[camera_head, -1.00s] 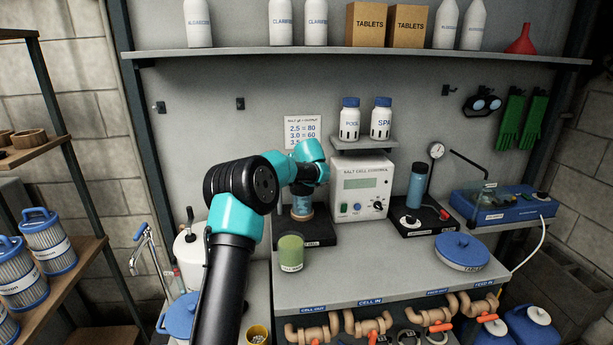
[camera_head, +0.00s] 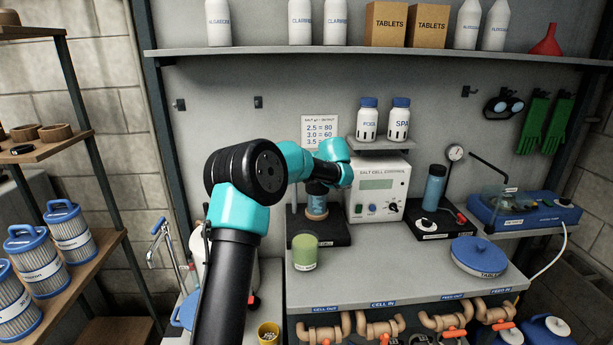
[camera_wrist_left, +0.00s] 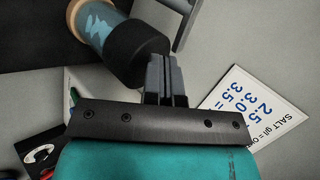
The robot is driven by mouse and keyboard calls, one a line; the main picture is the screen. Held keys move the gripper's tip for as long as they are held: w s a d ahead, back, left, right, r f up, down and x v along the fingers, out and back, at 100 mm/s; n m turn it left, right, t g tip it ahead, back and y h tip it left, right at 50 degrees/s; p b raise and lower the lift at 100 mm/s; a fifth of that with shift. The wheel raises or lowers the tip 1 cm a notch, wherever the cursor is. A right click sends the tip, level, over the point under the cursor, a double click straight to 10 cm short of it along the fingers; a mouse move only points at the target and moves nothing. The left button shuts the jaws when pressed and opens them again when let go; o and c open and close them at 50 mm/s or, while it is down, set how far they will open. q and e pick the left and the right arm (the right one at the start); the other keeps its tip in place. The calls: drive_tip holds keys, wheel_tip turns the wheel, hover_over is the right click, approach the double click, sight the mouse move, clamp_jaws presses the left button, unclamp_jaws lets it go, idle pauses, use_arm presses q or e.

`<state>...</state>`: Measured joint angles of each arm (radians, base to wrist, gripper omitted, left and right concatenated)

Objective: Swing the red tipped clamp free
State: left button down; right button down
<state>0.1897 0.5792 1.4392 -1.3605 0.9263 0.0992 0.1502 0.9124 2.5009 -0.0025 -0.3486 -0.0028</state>
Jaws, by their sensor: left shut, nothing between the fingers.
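A small red tip (camera_head: 462,217) shows beside the blue cylinder (camera_head: 434,188) on the right-hand black stand; I take it for the clamp's tip, but its arm is too small to make out. A second cylinder (camera_head: 317,205), blue with a tan base ring, stands on the left black stand; its upper part is hidden behind my arm. My left gripper (camera_wrist_left: 165,80) is shut and empty. In the left wrist view its fingertips are at that cylinder's black cap (camera_wrist_left: 140,52); I cannot tell whether they touch. My right gripper is out of view.
The salt cell control box (camera_head: 377,188) stands just right of my left wrist. A green-lidded jar (camera_head: 305,252) is on the counter in front. A blue round lid (camera_head: 477,256) lies at the right. The counter's front middle is clear.

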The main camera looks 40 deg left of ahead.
use_arm(q)
drive_tip(key=v, duration=0.6)
drive_tip(key=shift+s+d+r, duration=0.2)
drive_tip(key=shift+s+r, duration=0.05)
drive_tip(key=shift+s, duration=0.05)
